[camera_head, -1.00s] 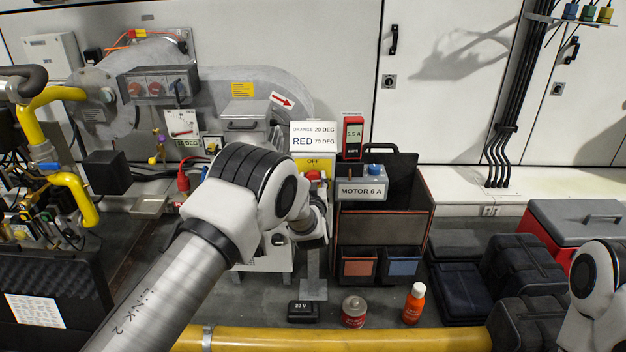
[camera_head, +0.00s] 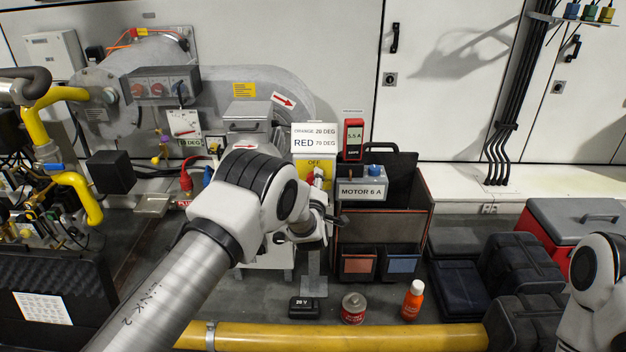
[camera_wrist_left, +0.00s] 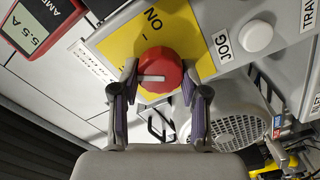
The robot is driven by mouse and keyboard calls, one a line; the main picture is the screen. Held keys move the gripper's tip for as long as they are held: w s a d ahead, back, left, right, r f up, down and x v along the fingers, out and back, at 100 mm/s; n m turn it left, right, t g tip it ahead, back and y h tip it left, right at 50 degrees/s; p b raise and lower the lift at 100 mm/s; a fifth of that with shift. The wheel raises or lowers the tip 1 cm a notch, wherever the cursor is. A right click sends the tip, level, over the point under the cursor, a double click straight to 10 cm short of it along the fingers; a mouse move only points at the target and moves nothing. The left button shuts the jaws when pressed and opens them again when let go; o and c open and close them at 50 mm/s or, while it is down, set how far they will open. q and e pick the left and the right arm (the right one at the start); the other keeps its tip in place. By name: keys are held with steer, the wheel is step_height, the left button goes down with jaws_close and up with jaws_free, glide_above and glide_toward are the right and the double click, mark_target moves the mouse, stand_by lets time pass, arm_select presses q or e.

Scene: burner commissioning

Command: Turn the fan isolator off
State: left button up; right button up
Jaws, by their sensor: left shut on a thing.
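The fan isolator is a red rotary knob (camera_wrist_left: 160,77) on a yellow plate (camera_wrist_left: 192,25) on a grey box. In the left wrist view the plate reads ON, and a white line on the knob lies nearly level in the picture. In the head view the plate (camera_head: 317,164) shows OFF above the knob (camera_head: 310,178), which is partly hidden by my wrist. My left gripper (camera_wrist_left: 159,82) has its fingers on both sides of the knob and is shut on it. My right gripper is out of view; only part of that arm shows at the right edge.
A red ammeter (camera_head: 353,138) and a MOTOR 6 A box (camera_head: 362,187) stand close right of the isolator. A white JOG button (camera_wrist_left: 258,38) is beside the knob. A yellow pipe (camera_head: 400,336) crosses the front. Black cases (camera_head: 520,266) lie at right.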

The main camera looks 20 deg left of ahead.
arm_select(q)
steer(key=n, duration=0.3)
steer(key=shift+n+p, duration=0.3)
steer(key=shift+f+n, duration=0.15)
steer(key=shift+n, duration=1.35)
steer(key=o, duration=1.1)
steer(key=shift+o, duration=0.2)
steer(key=v, duration=1.2)
